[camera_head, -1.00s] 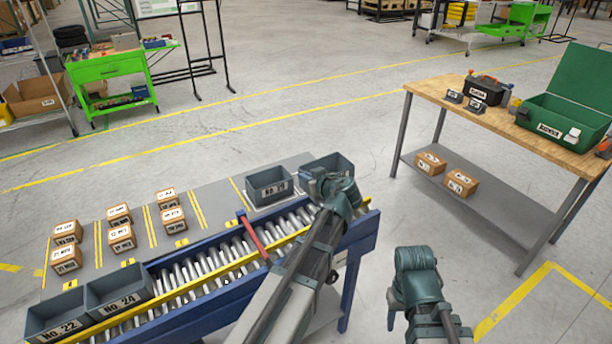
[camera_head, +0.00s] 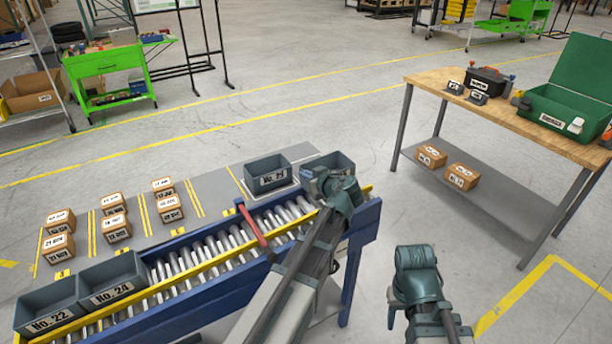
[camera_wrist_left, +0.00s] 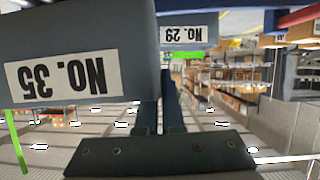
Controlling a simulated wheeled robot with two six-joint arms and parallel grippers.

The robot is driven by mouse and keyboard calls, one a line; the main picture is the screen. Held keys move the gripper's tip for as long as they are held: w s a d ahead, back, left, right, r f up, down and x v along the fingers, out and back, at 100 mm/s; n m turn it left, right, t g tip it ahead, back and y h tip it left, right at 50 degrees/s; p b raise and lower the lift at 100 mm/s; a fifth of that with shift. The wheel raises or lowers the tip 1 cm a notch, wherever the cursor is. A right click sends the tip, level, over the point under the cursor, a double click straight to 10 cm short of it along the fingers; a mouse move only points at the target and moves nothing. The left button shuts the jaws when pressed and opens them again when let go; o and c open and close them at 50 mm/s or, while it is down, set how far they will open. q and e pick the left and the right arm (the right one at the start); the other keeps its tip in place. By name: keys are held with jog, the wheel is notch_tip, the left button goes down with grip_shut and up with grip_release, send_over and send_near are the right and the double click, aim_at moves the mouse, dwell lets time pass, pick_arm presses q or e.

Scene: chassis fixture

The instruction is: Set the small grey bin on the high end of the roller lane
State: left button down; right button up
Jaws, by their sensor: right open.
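The small grey bin No. 35 (camera_wrist_left: 75,60) fills the upper left of the left wrist view, upside down there. In the head view, the grey bin (camera_head: 343,160) shows partly behind my left gripper (camera_head: 318,178). My left gripper's fingers (camera_wrist_left: 160,110) meet this bin's rim at one side and appear shut on its wall; the contact is partly hidden. The roller lane (camera_head: 215,252) slopes up to the right, its high end beneath my left wrist. Whether the bin touches the rollers is hidden. My right gripper (camera_head: 392,317) is open and empty, low right of the lane.
Bin No. 29 (camera_head: 267,174) stands on the grey strip behind the lane and shows in the left wrist view (camera_wrist_left: 190,30). Bins No. 22 (camera_head: 48,304) and No. 24 (camera_head: 113,282) occupy the low end. A red bar (camera_head: 252,226) crosses the lane. Several cartons stand left.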

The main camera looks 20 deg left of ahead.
aim_at(307, 192)
pick_arm(q)
jog(key=shift+w+f+b, duration=0.1)
jog(key=shift+f+b, duration=1.9)
jog(key=shift+f, duration=0.4)
jog(key=c, duration=1.4)
grip_release()
jog(key=shift+o, duration=0.2)
jog(key=shift+r, duration=0.1)
jog(key=shift+r+p, duration=2.25)
jog(key=shift+p, duration=0.1)
